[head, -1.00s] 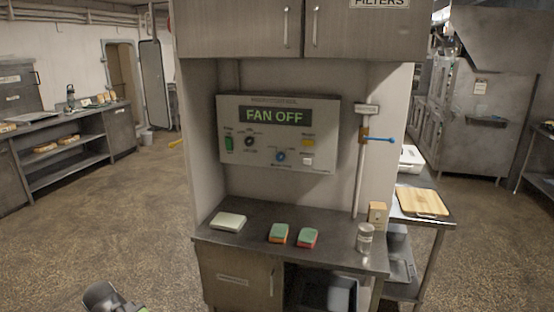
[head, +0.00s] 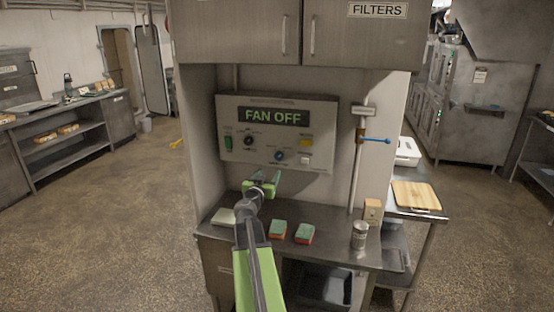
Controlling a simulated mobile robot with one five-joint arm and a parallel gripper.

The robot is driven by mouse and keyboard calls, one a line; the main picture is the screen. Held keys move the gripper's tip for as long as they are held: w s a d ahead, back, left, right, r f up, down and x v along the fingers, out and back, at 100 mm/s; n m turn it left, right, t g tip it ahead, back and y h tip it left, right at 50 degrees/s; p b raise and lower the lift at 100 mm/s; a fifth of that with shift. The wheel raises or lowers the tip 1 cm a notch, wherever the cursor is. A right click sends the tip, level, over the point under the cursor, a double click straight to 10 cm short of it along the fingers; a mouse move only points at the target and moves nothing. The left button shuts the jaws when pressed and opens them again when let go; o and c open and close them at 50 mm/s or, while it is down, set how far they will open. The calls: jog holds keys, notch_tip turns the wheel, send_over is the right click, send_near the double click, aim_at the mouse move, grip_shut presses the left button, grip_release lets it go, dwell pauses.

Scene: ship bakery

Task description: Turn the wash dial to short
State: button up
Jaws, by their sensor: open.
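The control panel (head: 232,110) hangs on the alcove's back wall, with a display (head: 273,117) reading "FAN OFF". It carries a black dial (head: 249,140) at left and a blue dial (head: 280,156) lower and right of it. Their small labels are too blurred to read, so I cannot tell which is the wash dial or its setting. My gripper (head: 262,182) is open and empty, raised below the panel and in front of the counter. It appears apart from both dials.
A green switch (head: 228,143) and a yellow button (head: 306,143) are also on the panel. The steel counter (head: 328,240) holds sponges (head: 278,229) (head: 305,234), a pale block (head: 223,217) and a can (head: 359,235). A pipe with a blue lever (head: 375,140) stands to the right.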

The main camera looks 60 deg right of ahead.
aim_at(278, 157)
jog(key=x, duration=1.5)
jog(key=shift+w, duration=0.15)
grip_shut()
